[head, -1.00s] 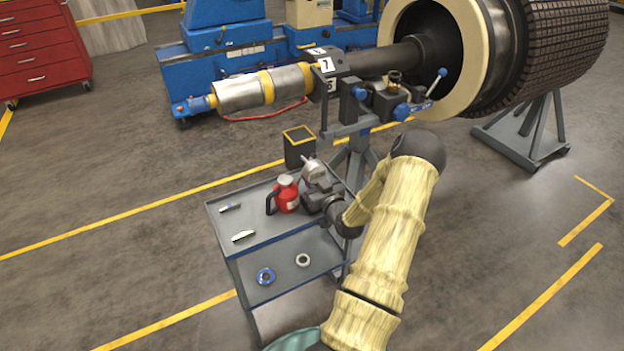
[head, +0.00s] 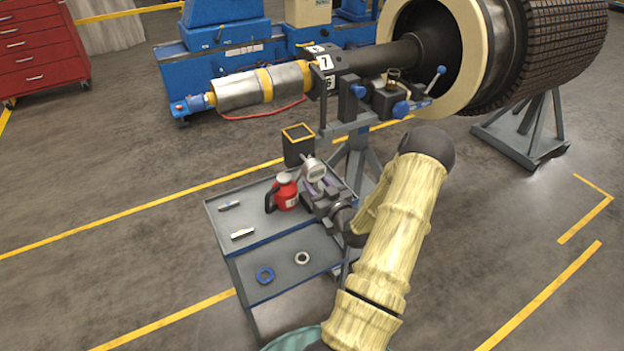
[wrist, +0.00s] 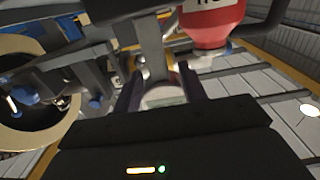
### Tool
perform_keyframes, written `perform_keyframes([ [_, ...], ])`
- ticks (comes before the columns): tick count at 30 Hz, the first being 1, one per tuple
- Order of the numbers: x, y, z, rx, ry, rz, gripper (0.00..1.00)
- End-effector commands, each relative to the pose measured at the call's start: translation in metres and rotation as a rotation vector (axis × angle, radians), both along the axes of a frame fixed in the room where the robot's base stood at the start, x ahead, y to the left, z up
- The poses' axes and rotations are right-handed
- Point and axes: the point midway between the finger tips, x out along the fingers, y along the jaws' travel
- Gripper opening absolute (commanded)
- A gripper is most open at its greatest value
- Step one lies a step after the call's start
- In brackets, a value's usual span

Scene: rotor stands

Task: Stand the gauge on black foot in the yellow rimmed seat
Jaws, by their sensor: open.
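The gauge (head: 314,171), with a pale round dial, stands on the cart's top shelf beside the red jug. Its foot is hidden by my gripper in the head view. My gripper (head: 313,193) is open and low at the gauge, on its near side. In the wrist view a pale rounded part of the gauge (wrist: 164,96) shows between the two dark fingers (wrist: 162,88); I cannot tell whether they touch it. A black box with a yellow rim (head: 299,132), the only yellow-rimmed holder I see, stands behind the gauge at the cart's back edge.
The red jug (head: 286,192) is close to the left of my gripper. A rotor stand (head: 358,150) rises behind the cart.

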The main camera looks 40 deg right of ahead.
Motion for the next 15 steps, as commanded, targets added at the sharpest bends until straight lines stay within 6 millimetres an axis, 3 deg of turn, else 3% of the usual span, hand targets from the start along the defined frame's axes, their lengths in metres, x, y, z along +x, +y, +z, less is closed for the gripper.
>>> perform_keyframes([
  [9, -0.061, 0.014, -0.001, 0.001, 0.002, -0.002, 0.42],
  [15, -0.077, 0.019, 0.0, 0.0, 0.0, 0.001, 0.42],
])
